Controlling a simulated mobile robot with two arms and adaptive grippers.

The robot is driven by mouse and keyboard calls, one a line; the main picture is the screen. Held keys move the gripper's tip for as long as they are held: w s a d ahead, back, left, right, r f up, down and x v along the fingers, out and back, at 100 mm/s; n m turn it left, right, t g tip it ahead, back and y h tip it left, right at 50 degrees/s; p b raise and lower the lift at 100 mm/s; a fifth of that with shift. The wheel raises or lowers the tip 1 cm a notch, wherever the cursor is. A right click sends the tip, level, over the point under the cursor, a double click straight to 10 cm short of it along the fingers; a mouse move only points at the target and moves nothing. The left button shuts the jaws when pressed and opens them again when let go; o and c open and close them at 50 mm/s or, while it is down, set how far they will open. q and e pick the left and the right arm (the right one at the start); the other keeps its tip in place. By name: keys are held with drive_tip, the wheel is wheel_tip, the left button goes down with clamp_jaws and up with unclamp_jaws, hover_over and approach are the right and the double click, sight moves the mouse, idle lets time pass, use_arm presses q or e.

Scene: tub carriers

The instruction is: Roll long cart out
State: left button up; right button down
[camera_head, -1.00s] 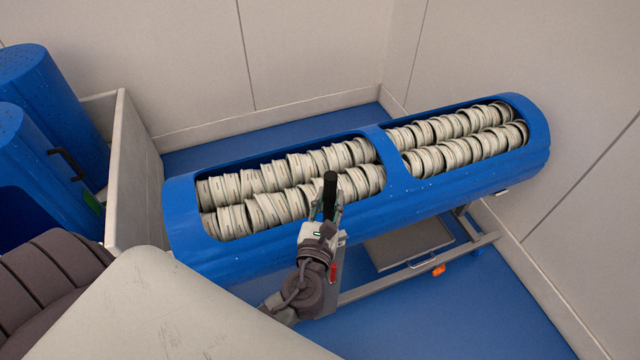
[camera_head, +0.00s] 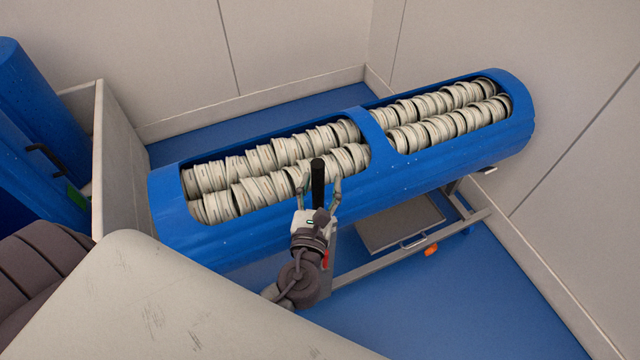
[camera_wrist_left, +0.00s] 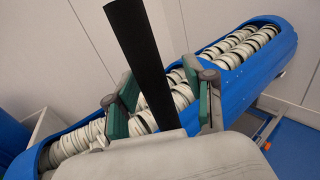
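The long cart is a blue half-round tub (camera_head: 440,165) on a grey wheeled frame (camera_head: 370,287), filled with rows of whitish ring-shaped pieces. It stands along the back wall, its right end near the right wall. An upright black handle (camera_head: 318,183) rises at its near side. My left gripper (camera_head: 319,187) has one finger on each side of this handle. In the left wrist view, the handle (camera_wrist_left: 142,55) passes between the two green-padded fingers (camera_wrist_left: 160,78), with gaps visible beside it. The left gripper is open. My right gripper is not in view.
A grey-walled bin (camera_head: 115,170) with blue cylinders (camera_head: 40,120) stands at the left. Pale walls (camera_head: 300,45) close off the back and right. Blue floor (camera_head: 480,300) is free in front of the cart. A grey tray (camera_head: 400,222) sits low under the tub.

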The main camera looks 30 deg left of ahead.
use_arm(q)
drive_tip(key=shift+s+a+f, duration=0.1)
drive_tip(key=shift+s, duration=0.4)
drive_tip(key=v, duration=1.1)
